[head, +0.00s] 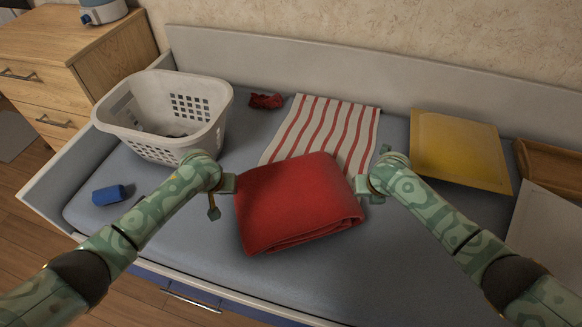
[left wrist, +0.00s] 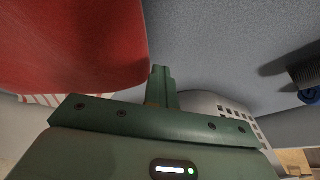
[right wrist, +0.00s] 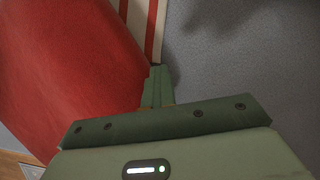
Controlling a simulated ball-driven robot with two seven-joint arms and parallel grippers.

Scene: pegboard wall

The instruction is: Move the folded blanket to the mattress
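The folded red blanket (head: 295,203) is a thick, slightly turned block in the middle of the head view, between my two grippers. The grey-blue mattress (head: 390,262) spreads beneath and around it. I cannot tell whether the blanket rests on it or is held just above. My left gripper (head: 221,198) is open at the blanket's left side, one finger against or very near it. My right gripper (head: 374,168) is open at the right side, one finger likewise close. The blanket's red side fills the left of the left wrist view (left wrist: 70,45) and the right wrist view (right wrist: 65,85).
A red-and-white striped cloth (head: 330,125) lies behind the blanket. A white laundry basket (head: 170,145) stands at left, with a blue item (head: 108,194) before it. A small red cloth (head: 266,101) lies at the back. A yellow folder-like item (head: 457,150) lies at right. The front-right mattress is clear.

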